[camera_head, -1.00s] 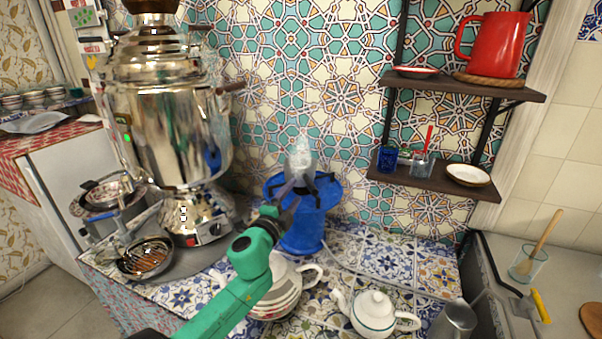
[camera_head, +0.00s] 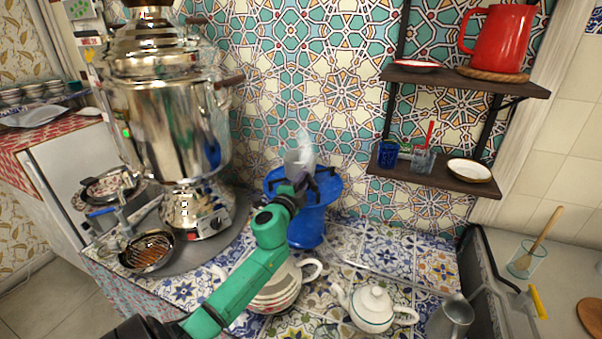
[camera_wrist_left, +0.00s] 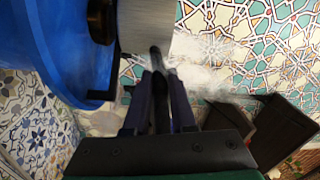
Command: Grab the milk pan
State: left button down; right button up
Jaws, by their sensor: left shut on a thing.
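The milk pan (camera_head: 293,159), a small grey metal vessel, is at the top of the blue gas burner (camera_head: 306,229) in the head view, with white vapour above it. It also shows in the left wrist view (camera_wrist_left: 146,24), beside the blue burner (camera_wrist_left: 62,48). My left gripper (camera_head: 297,181) is in front of the burner top. In the left wrist view its fingers (camera_wrist_left: 159,82) are shut on the pan's dark handle. The pan's base is hidden, so I cannot tell whether it touches the burner.
A large samovar (camera_head: 172,125) stands left of the burner. A striped teapot (camera_head: 275,291) is partly behind my arm. A white teapot (camera_head: 371,308) and a metal jug (camera_head: 451,318) stand at front right. A shelf (camera_head: 448,177) with cups is on the right. Tiles right of the burner are clear.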

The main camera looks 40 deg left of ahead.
jog(key=shift+d, duration=0.3)
dwell(0.9)
pick_arm(q)
jog(key=shift+r, duration=0.1)
pick_arm(e)
jog(key=shift+r, duration=0.1)
